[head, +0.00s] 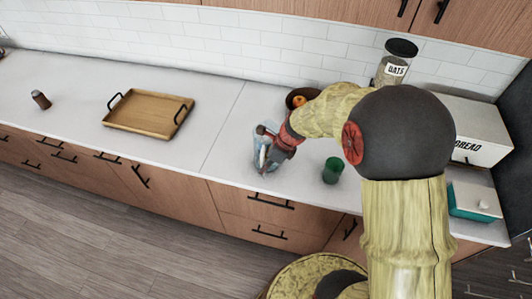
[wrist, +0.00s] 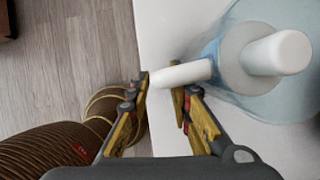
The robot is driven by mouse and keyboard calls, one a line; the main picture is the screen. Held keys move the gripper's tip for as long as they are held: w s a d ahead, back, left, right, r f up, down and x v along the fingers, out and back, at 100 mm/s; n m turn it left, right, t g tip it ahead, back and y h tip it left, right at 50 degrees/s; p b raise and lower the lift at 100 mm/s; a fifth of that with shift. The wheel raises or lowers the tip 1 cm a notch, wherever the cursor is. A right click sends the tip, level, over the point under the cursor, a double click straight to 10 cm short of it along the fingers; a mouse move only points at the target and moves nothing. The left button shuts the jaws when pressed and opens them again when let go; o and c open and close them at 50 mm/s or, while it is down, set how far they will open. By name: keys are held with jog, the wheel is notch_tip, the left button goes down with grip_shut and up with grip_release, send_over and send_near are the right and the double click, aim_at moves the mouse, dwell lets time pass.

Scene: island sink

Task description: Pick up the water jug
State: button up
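The water jug (head: 259,151) is a pale blue see-through vessel on the white counter, partly hidden behind my gripper in the head view. In the wrist view, the jug (wrist: 232,62) fills the upper right, with a white lid and a white handle (wrist: 183,74) sticking out to the left. My gripper (wrist: 161,92) is open. Its fingertips are at the handle's outer end, one to each side in the picture. I cannot tell whether they touch it. In the head view my gripper (head: 265,160) is at the jug's front right side.
A green cup (head: 332,170) stands just right of my gripper. A dark bowl with fruit (head: 298,98) is behind. A wooden tray (head: 148,112) and a brown shaker (head: 41,99) are left. An oats jar (head: 396,62), bread box (head: 465,130) and teal container (head: 473,201) are right.

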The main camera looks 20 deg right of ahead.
jog(key=shift+x, duration=1.1)
jog(key=c, duration=0.3)
grip_shut()
jog(key=shift+w+r, duration=0.1)
